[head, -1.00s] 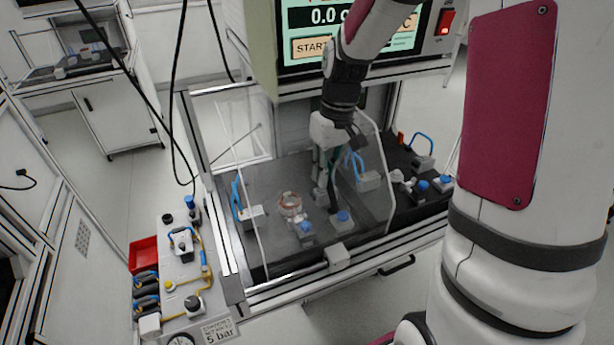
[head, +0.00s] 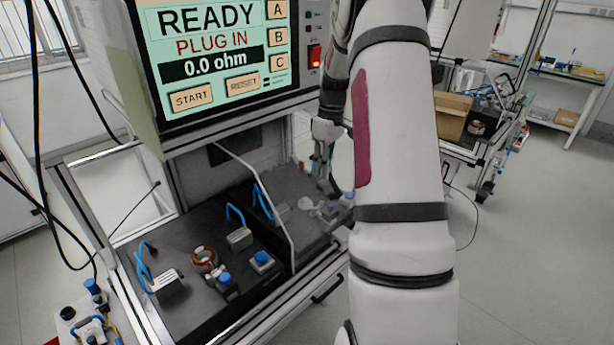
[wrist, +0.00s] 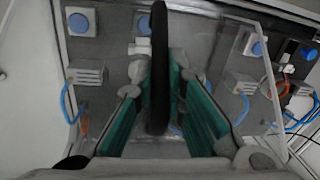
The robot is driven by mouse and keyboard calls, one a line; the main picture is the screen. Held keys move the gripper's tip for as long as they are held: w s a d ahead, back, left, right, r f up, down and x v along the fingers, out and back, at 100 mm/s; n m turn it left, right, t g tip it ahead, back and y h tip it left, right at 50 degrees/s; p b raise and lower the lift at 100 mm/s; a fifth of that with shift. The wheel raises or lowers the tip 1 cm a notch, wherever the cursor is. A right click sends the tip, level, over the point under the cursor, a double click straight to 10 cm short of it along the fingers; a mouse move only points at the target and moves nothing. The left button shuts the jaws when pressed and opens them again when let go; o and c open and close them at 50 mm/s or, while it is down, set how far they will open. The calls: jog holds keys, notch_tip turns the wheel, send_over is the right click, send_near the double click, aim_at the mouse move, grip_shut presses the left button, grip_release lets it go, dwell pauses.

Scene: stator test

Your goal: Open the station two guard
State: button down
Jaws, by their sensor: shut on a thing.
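The guard (head: 273,195) is a clear panel with a pale edge. In the head view it stands to the right of the copper-ringed stator (head: 205,257), in front of the right part of the station. My gripper (head: 322,172) is at the right side of the station, partly hidden by my arm. In the wrist view my gripper's green fingers (wrist: 160,85) are shut on an upright black handle bar (wrist: 160,40). The clear panel shows around and behind the bar. The guard's right edge is hidden in the head view.
The left bay is uncovered, with blue-buttoned blocks (head: 262,260) and a blue-cabled connector (head: 168,284). The screen (head: 215,55) above reads READY, PLUG IN, 0.0 ohm. A cart with a cardboard box (head: 453,115) stands at the right. Black cables hang at the left.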

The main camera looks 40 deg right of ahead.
jog(key=shift+d+r, duration=0.15)
jog(key=shift+d, duration=0.55)
jog(key=c, duration=1.6)
grip_release()
jog(key=shift+d, duration=0.15)
jog(key=shift+c, duration=0.2)
notch_tip(320, 180, up, 12)
jog(key=d, duration=0.1)
jog(key=shift+w, duration=0.15)
jog(key=shift+d, duration=0.1)
